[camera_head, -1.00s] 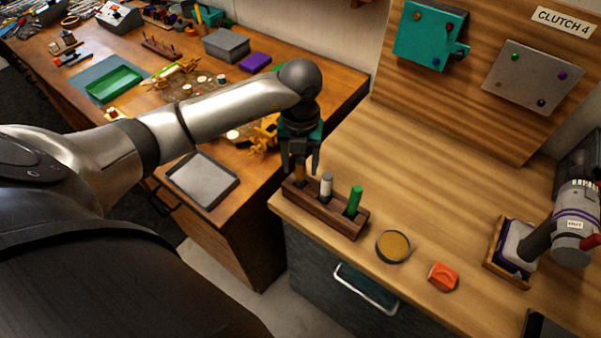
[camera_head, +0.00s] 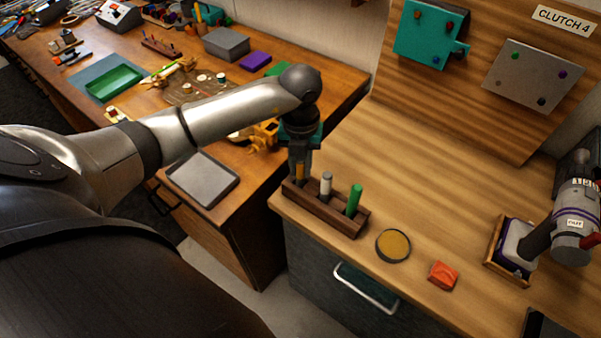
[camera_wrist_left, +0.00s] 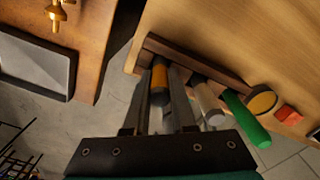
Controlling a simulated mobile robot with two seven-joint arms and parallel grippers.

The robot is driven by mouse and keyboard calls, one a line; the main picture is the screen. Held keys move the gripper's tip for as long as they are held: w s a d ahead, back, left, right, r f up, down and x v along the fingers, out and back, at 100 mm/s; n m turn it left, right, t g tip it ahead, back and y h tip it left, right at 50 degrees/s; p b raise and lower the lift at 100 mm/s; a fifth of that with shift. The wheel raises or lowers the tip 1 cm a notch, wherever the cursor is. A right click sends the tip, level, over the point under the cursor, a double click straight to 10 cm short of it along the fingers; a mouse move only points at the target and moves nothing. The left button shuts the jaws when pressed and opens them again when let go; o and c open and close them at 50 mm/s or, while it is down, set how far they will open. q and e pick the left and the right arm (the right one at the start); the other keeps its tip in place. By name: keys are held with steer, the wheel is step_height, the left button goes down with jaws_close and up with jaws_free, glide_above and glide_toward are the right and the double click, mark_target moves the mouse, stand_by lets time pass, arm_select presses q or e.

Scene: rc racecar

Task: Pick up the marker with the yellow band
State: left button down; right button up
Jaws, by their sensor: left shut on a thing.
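The marker with the yellow-orange band (camera_wrist_left: 159,76) stands in the leftmost slot of a dark wooden holder (camera_head: 333,216). My left gripper (camera_head: 299,172) points down over it, with its fingers shut on the marker. In the left wrist view the two fingers (camera_wrist_left: 160,88) lie on either side of the dark marker body and its band. The marker's lower end is hidden in the holder. A grey-white marker (camera_head: 326,184) and a green marker (camera_head: 354,198) stand in the other slots to the right. My right gripper is not in view.
A round tin with a yellow-brown top (camera_head: 393,245) and an orange block (camera_head: 443,275) lie right of the holder. A grey machine (camera_head: 572,228) stands at the right edge. A grey tray (camera_head: 203,179) lies on the left bench. The wooden counter behind the holder is clear.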

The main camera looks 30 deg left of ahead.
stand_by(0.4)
arm_select(q)
step_height(320, 180, up, 20)
steer(key=p, duration=0.1)
stand_by(0.4)
steer(key=shift+d, duration=0.1)
stand_by(0.4)
